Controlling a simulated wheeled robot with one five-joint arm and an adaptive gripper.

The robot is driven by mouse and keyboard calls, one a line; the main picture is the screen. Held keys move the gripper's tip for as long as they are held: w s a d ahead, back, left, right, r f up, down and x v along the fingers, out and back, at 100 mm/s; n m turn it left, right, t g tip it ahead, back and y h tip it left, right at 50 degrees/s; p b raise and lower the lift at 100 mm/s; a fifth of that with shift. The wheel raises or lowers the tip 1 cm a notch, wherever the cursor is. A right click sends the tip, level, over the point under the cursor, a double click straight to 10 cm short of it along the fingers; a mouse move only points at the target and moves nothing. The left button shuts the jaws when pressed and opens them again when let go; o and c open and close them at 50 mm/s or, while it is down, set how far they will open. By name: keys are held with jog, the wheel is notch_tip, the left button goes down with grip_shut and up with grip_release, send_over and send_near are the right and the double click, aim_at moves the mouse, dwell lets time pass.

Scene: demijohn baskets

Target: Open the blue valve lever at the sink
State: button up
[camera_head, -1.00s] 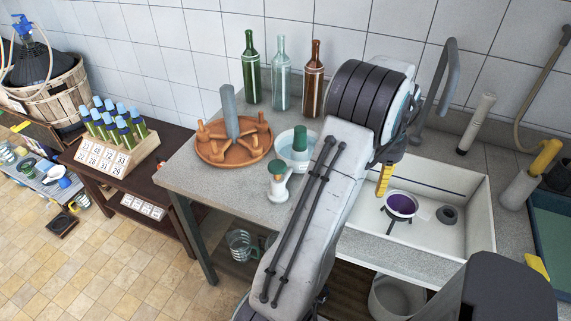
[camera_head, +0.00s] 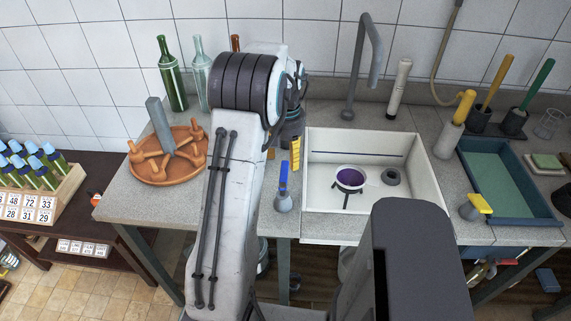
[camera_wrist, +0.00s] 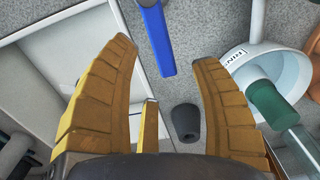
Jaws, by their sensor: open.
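The blue valve lever (camera_head: 283,178) stands upright on a small grey body (camera_head: 283,203) at the counter's front edge, just left of the sink. In the wrist view the blue lever (camera_wrist: 156,38) shows at the top, lying between the directions of my two yellow fingertips. My gripper (camera_head: 284,153) hangs by the sink's left wall, a little behind the lever in the head view; my arm partly hides it. In the wrist view my gripper (camera_wrist: 164,53) is open, with nothing held. Whether a fingertip touches the lever cannot be told.
The white sink (camera_head: 320,217) holds a purple-filled strainer (camera_head: 351,180) and a dark ring (camera_head: 390,177). A grey faucet (camera_head: 372,60) rises behind it. A terracotta dish (camera_head: 150,172) and bottles (camera_head: 172,80) stand left. A blue tray (camera_head: 505,180) and another valve with a yellow lever (camera_head: 479,203) are right.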

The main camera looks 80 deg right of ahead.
aim_at(287, 167)
jog(key=shift+f, duration=1.95)
jog(key=shift+c, duration=0.4)
grip_shut()
